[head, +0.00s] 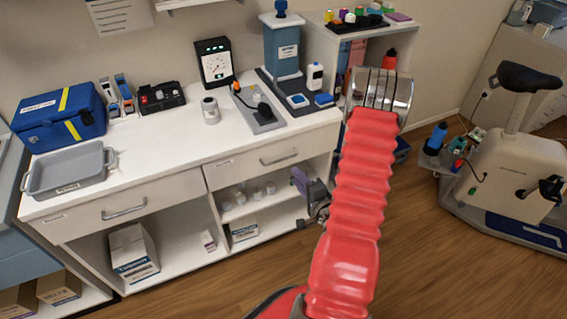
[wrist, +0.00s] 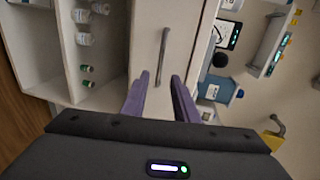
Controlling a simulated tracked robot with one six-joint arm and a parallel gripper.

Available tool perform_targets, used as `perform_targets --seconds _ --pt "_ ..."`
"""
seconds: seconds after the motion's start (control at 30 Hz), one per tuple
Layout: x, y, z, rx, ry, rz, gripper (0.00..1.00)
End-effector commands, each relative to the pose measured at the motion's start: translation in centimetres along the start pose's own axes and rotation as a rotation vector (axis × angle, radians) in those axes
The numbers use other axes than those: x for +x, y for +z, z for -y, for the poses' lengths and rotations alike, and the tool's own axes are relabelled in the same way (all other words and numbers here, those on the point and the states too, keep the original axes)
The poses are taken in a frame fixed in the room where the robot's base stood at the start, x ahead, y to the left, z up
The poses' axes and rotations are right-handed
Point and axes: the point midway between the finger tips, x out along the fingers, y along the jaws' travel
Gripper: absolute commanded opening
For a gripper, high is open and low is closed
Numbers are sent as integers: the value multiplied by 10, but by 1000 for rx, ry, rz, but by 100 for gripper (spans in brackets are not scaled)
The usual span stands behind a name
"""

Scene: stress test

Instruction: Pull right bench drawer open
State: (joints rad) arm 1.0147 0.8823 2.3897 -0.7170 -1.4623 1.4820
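The right bench drawer (head: 240,171) is the white front under the right part of the worktop, and it looks closed. Its grey bar handle (head: 279,158) is free in the head view. In the wrist view the drawer front (wrist: 145,35) appears turned on its side, with the handle (wrist: 163,55) running lengthwise. My gripper (wrist: 160,76) is open, its two purple fingers apart, with the near end of the handle appearing between the tips. I see no contact. In the head view my gripper (head: 299,178) is just below and right of the handle, partly hidden by my red arm.
The left drawer (head: 135,203) is beside it, also closed. Open shelves below hold small bottles (head: 256,193) and a box (head: 133,254). The worktop (head: 165,128) carries a grey tray (head: 70,170), a blue case (head: 60,115) and instruments.

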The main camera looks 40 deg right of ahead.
Motion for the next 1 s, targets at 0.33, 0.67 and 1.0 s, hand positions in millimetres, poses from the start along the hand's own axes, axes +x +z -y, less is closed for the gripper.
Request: perform_targets --seconds 0.33,0.67,1.0 --pt "54 1 0 -2 -1 2 27" --pt "102 0 0 -1 -1 1 27" --pt "116 0 0 0 0 -2 27"
